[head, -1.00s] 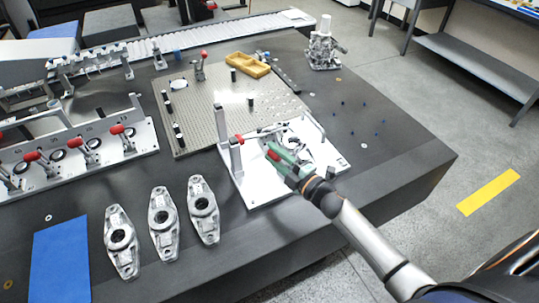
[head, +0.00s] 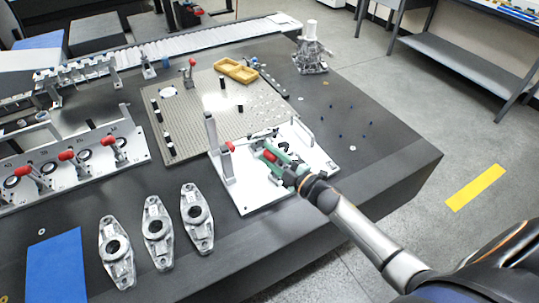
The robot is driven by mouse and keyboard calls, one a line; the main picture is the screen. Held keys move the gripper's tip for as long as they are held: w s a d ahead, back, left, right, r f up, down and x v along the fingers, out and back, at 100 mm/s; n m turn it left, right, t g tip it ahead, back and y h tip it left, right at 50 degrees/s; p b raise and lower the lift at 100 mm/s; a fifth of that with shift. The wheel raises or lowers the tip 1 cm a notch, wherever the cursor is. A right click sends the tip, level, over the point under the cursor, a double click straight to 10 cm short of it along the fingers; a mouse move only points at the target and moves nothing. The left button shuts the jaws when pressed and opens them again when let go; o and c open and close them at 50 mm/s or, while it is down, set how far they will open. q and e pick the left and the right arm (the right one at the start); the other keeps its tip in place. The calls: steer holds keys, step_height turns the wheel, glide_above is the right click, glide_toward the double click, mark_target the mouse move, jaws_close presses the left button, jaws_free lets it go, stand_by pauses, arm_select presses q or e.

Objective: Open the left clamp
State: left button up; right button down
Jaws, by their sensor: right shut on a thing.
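The white clamp fixture (head: 243,200) stands on the near right part of the dark table. It has an upright post at its left and another at its right. One red clamp handle (head: 229,146) lies at the left post, with a thin bar running right from it. My right gripper (head: 272,158), with green fingers, reaches over the fixture from the right. It is shut on a second red handle (head: 269,156), right of the first. The fingers partly hide this handle and the part below, so I cannot tell which clamp it belongs to. My left gripper is not in view.
Several metal castings (head: 156,232) lie in front left. A blue mat (head: 57,268) is at the near left corner. A rack with red-handled clamps (head: 85,170) stands left. A perforated plate (head: 215,120) and yellow tray (head: 236,70) lie behind. The right table top is mostly clear.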

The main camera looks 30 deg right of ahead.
steer(key=c, duration=0.8)
jaws_free()
steer(key=shift+w+d+r, duration=0.1)
steer(key=shift+d+r, duration=0.15)
steer(key=shift+d, duration=0.15)
steer(key=shift+o, duration=1.1)
steer(key=shift+f, duration=0.2)
steer(key=shift+a, duration=0.1)
steer(key=shift+s+f, duration=0.1)
steer(key=shift+s, duration=0.5)
steer(key=v, duration=1.1)
steer(key=shift+d, duration=0.25)
steer(key=shift+s, duration=0.15)
steer(key=s+a+f+m+g+h+p, duration=0.1)
steer(key=s+a+f+m+g+h, duration=0.1)
steer(key=s+a+f+m+g, duration=0.6)
steer(key=s+a+f+m, duration=0.5)
steer(key=s, duration=0.2)
steer(key=shift+a+f+m+h, duration=0.2)
steer(key=shift+a+m+h, duration=0.1)
steer(key=shift+h, duration=0.1)
